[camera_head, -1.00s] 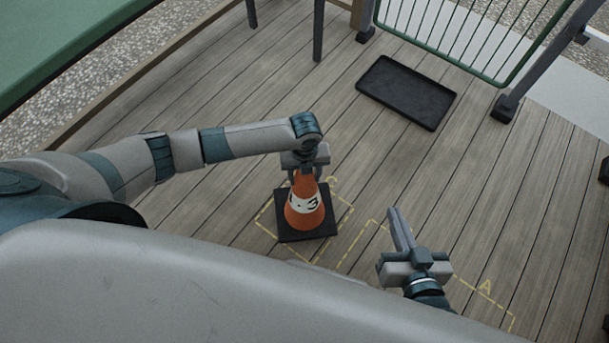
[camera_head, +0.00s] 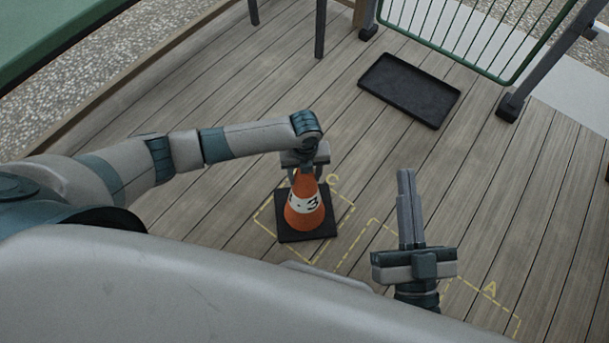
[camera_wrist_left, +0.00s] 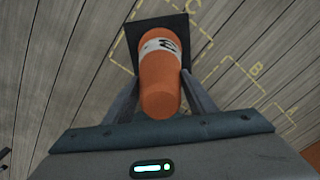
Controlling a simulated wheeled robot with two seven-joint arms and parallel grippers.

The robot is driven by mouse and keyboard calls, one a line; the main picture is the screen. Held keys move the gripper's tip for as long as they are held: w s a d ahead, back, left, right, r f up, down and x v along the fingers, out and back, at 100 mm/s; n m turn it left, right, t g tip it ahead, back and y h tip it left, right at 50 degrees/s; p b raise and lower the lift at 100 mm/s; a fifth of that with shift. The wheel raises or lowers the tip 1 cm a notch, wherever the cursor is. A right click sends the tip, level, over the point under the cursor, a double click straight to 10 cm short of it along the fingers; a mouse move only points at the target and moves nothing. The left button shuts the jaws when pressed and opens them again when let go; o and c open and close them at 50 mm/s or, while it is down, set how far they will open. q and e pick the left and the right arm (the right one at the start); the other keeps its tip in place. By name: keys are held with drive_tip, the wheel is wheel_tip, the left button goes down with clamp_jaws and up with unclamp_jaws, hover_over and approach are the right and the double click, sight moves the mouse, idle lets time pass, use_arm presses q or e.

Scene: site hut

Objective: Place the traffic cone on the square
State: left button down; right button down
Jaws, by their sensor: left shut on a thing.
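The orange traffic cone (camera_head: 304,212) has a white band with dark marking and a black square base. It stands upright over the yellow dashed square marked C (camera_head: 346,222), its base turned relative to the outline. I cannot tell whether the base touches the boards. My left gripper (camera_head: 306,174) is shut on the cone's upper part, with a finger on each side in the left wrist view, where the cone (camera_wrist_left: 160,75) fills the middle. My right gripper (camera_head: 406,175) is shut and empty, to the right of the cone.
Dashed outlines marked B (camera_wrist_left: 256,69) and A (camera_wrist_left: 293,108) lie beside C. A black tray (camera_head: 409,90) lies on the decking further back. A green railing (camera_head: 470,35) and dark posts stand behind. Open boards surround the cone.

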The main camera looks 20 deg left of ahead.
use_arm(q)
drive_tip(key=shift+w, duration=0.1)
use_arm(e)
drive_tip(key=shift+s+r, duration=0.2)
drive_tip(key=shift+r, duration=0.2)
use_arm(q)
drive_tip(key=c, duration=0.8)
unclamp_jaws()
drive_tip(key=shift+o, duration=0.2)
drive_tip(key=shift+f, duration=0.1)
drive_tip(key=shift+r, duration=0.2)
wheel_tip(320, 180, up, 11)
drive_tip(key=p, duration=0.3)
drive_tip(key=shift+r, duration=0.4)
use_arm(e)
wheel_tip(320, 180, down, 11)
drive_tip(key=w+d+g+h, duration=0.1)
drive_tip(key=g+h, duration=0.1)
drive_tip(key=g, duration=0.4)
drive_tip(key=shift+w+d, duration=0.25)
drive_tip(key=shift+d, duration=0.1)
